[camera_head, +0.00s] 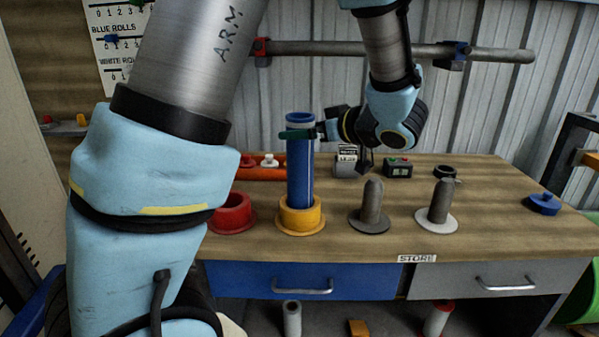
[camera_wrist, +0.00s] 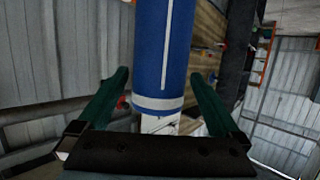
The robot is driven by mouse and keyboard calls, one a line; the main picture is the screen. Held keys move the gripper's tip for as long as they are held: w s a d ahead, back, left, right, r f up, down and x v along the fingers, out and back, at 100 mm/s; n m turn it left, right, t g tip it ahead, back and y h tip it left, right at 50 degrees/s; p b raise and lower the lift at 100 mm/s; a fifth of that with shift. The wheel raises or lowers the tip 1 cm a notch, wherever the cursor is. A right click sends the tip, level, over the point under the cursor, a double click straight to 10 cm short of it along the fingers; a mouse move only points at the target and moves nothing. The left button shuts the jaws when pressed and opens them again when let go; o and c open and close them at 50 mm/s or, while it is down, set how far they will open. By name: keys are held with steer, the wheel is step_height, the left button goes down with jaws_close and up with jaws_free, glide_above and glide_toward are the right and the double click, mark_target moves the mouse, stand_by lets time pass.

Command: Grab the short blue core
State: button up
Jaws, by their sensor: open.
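A blue core (camera_head: 300,172) with a pale band near its top stands upright in a yellow cup (camera_head: 301,218) on the bench. It is the only blue core I see, and it looks fairly long. My gripper (camera_head: 298,134) is open at the core's upper end, reaching in from the right. One green finger crosses in front of the core. In the wrist view, the core (camera_wrist: 163,55) lies between the two open fingers (camera_wrist: 160,80), its white-banded end toward the palm. I cannot tell whether the fingers touch it. The core's lower end is hidden in the cup.
A red cup (camera_head: 232,214) stands left of the yellow one. Two grey upright pegs (camera_head: 371,203) (camera_head: 440,202) stand to the right. A horizontal bar (camera_head: 500,55) runs behind. Small boxes (camera_head: 398,168) sit at the back.

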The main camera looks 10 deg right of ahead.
steer(key=p+x, duration=0.1)
steer(key=x, duration=0.3)
steer(key=shift+w+a+f, duration=0.1)
steer(key=shift+w+a, duration=0.1)
steer(key=shift+w, duration=0.1)
jaws_close()
stand_by(0.6)
